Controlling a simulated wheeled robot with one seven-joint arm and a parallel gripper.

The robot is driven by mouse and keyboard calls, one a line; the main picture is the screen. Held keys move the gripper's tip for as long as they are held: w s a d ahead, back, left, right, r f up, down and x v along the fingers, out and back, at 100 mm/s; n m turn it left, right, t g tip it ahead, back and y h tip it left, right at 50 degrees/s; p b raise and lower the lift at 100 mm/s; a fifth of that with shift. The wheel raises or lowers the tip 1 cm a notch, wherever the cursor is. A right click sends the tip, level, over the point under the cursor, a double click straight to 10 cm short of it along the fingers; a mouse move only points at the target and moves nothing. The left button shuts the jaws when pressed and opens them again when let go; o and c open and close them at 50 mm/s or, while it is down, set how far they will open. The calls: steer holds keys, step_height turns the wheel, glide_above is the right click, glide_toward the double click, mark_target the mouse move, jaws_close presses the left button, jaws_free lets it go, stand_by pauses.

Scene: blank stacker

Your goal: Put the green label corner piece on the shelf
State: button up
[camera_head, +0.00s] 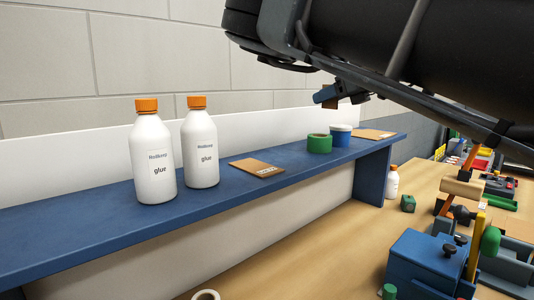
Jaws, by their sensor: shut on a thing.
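My gripper (341,95) hangs at the upper right, above the far end of the blue shelf (95,229). It is shut on a small brown piece (346,89), partly hidden by the fingers and arm. I see no green label on it from here, so I cannot tell for sure that it is the green label corner piece. The piece appears above the green tape roll (319,144) and the blue and white tub (340,136); the gap to the shelf is hard to judge.
Two white glue bottles (153,155) (201,147) and a flat brown card (256,168) stand or lie on the shelf. Another brown card (374,134) lies at its far end. The bench (330,238) below holds a blue fixture (428,262) and a green block (408,203). The shelf's near-left part is clear.

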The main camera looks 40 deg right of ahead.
steer(key=p, duration=0.2)
glide_above(292, 155)
step_height(292, 155, down, 6)
steer(key=shift+s+d+f, duration=0.1)
steer(key=shift+f, duration=0.15)
steer(key=shift+f+p, duration=0.6)
steer(key=shift+f, duration=1.45)
steer(key=shift+f, duration=0.2)
steer(key=o, duration=0.7)
steer(key=shift+r, duration=0.1)
